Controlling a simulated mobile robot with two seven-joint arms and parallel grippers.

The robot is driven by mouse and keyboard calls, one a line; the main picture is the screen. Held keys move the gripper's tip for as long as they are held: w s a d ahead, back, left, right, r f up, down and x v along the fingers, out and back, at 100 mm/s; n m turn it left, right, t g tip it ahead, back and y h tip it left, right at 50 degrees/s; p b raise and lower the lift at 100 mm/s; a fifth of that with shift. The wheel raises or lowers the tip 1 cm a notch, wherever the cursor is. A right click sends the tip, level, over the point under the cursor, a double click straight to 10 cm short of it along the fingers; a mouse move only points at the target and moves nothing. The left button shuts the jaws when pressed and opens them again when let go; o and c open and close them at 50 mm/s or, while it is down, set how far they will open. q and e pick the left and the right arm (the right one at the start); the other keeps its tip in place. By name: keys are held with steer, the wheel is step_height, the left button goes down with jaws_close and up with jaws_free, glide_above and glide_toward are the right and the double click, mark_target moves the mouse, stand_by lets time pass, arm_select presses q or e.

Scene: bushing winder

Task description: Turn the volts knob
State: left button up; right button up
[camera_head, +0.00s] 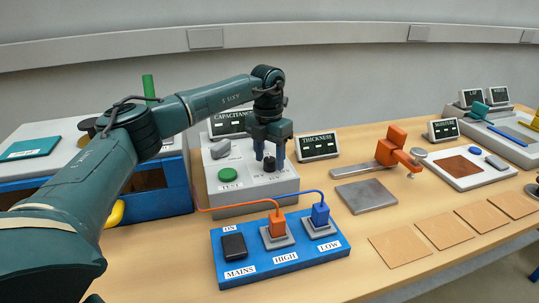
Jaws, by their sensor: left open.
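The volts knob (269,164) is a small black knob on the sloping top of a pale grey test unit (230,192). Its label below is partly covered and hard to read. My left gripper (270,156) points down over the knob. Its jaws are open, with one finger to each side of the knob in the picture; I cannot tell whether they touch it. A green TEST button (228,175) and a grey knob (220,149) sit to the left on the same unit. My right gripper is out of view.
In front stands a blue block (283,268) with a black switch, an orange plug and a blue plug, their cables running to the test unit. A CAPACITANCE display (228,124) is behind. A THICKNESS display (317,146) and an orange gauge (393,148) stand to the right.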

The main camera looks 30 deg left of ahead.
arm_select(q)
steer(key=shift+f, duration=0.1)
steer(key=shift+c, duration=0.5)
steer(key=c, duration=0.9)
